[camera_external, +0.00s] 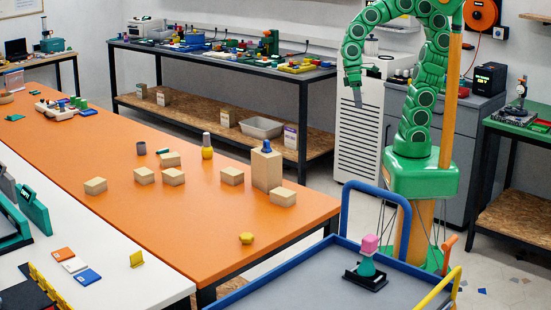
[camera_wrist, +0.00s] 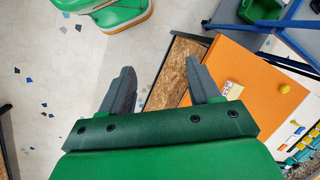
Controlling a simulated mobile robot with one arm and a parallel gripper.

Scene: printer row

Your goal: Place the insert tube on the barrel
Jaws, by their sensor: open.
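On the orange table in the external view, a yellow rounded body with a grey cylindrical top (camera_external: 207,147) stands upright. A short dark grey cylinder (camera_external: 141,148) stands to its left, beside a small green piece (camera_external: 162,150). I cannot tell for sure which of these are the insert tube and the barrel. My gripper (camera_external: 357,97) hangs in the air beyond the table's far right side, well apart from these things. In the wrist view my gripper (camera_wrist: 160,75) has its two fingers spread with nothing between them.
Several wooden blocks stand on the orange table (camera_external: 215,225); a tall one (camera_external: 266,171) carries a blue piece (camera_external: 266,146). A yellow knob (camera_external: 246,238) lies near the front edge.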

